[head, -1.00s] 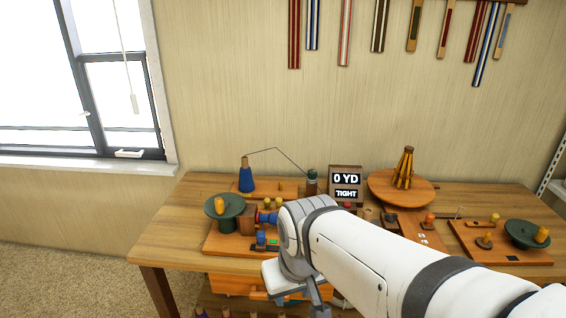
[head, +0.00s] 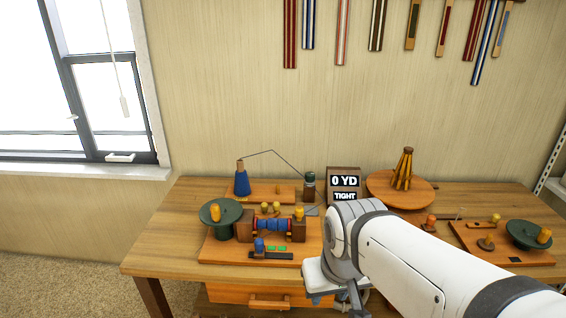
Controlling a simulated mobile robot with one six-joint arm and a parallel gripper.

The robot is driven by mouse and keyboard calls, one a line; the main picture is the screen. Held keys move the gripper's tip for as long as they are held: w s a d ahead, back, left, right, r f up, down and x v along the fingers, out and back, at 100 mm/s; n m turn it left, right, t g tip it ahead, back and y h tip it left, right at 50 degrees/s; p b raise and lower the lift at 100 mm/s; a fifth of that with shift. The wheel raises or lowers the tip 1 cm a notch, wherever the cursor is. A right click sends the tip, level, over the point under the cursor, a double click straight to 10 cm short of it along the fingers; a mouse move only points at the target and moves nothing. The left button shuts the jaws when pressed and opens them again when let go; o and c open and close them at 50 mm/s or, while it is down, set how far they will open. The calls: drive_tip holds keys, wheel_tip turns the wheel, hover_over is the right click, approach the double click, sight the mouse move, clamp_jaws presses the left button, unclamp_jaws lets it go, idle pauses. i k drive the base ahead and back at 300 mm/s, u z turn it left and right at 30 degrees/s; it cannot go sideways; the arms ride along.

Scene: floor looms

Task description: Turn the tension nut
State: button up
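A small post with a green top (head: 310,179) stands at the right end of a thin wire that rises from a blue thread cone (head: 242,183); the green top may be the tension nut, but it is too small to be sure. My gripper (head: 357,302) hangs below my white wrist at the table's front edge, in front of and well below the post, touching nothing that I can see. Its fingers are small and partly hidden, so their opening is unclear.
A winder with a blue-and-red spool (head: 273,225) and a green crank wheel (head: 221,217) sits left of my wrist. A round wooden stand (head: 401,191) is at the back right. Another board with a green wheel (head: 528,234) lies far right. My arm covers the table's front middle.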

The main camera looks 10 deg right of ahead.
sight(310, 176)
drive_tip(key=i, duration=0.95)
